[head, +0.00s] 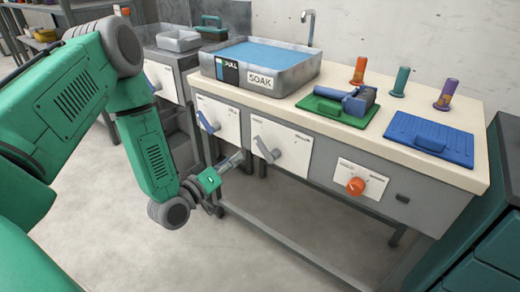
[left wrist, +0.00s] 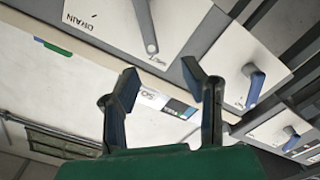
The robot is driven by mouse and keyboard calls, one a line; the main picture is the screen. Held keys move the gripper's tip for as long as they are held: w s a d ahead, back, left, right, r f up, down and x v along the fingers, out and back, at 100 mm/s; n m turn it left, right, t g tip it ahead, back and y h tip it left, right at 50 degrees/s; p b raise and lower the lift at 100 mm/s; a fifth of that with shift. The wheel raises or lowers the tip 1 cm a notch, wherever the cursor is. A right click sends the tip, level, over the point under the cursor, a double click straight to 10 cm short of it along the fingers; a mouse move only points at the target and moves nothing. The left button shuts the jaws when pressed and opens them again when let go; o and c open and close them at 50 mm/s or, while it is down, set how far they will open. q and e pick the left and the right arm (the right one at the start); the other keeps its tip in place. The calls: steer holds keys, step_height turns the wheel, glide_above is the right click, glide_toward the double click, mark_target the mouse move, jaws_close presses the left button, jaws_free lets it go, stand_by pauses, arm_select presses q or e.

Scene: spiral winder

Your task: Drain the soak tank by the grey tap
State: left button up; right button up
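The soak tank (head: 290,78) is a grey basin of blue water on the bench, with a SOAK label. The grey tap (head: 268,150) is a lever on a white panel on the bench front, below the tank. In the left wrist view the grey lever (left wrist: 146,25) hangs on a panel whose lettering seems to read DRAIN. My left gripper (head: 236,160) is just left of the grey lever in the head view, apart from it. Its two fingers (left wrist: 162,80) are spread and empty in the left wrist view. My right gripper is not in view.
A blue lever (head: 208,122) is on the panel left of the grey tap, and an orange knob (head: 355,186) is further right. A green board (head: 325,108) with a blue tool and a blue board (head: 430,140) lie on the bench. The floor in front is clear.

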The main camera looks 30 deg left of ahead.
mark_target(259, 145)
arm_select(q)
steer(key=w+d, duration=0.1)
steer(key=w, duration=0.2)
steer(key=w+d+b, duration=0.1)
steer(key=w, duration=0.2)
steer(key=w+b, duration=0.1)
steer(key=w, duration=0.2)
steer(key=shift+w+d+r, duration=0.25)
steer(key=shift+d+r, duration=0.05)
steer(key=shift+d, duration=0.1)
steer(key=shift+w+a+f, duration=0.1)
steer(key=shift+w+a, duration=0.2)
steer(key=shift+w+a+f, duration=0.1)
steer(key=shift+w+a, duration=0.1)
steer(key=shift+a, duration=0.2)
steer(key=shift+d, duration=0.55)
jaws_close()
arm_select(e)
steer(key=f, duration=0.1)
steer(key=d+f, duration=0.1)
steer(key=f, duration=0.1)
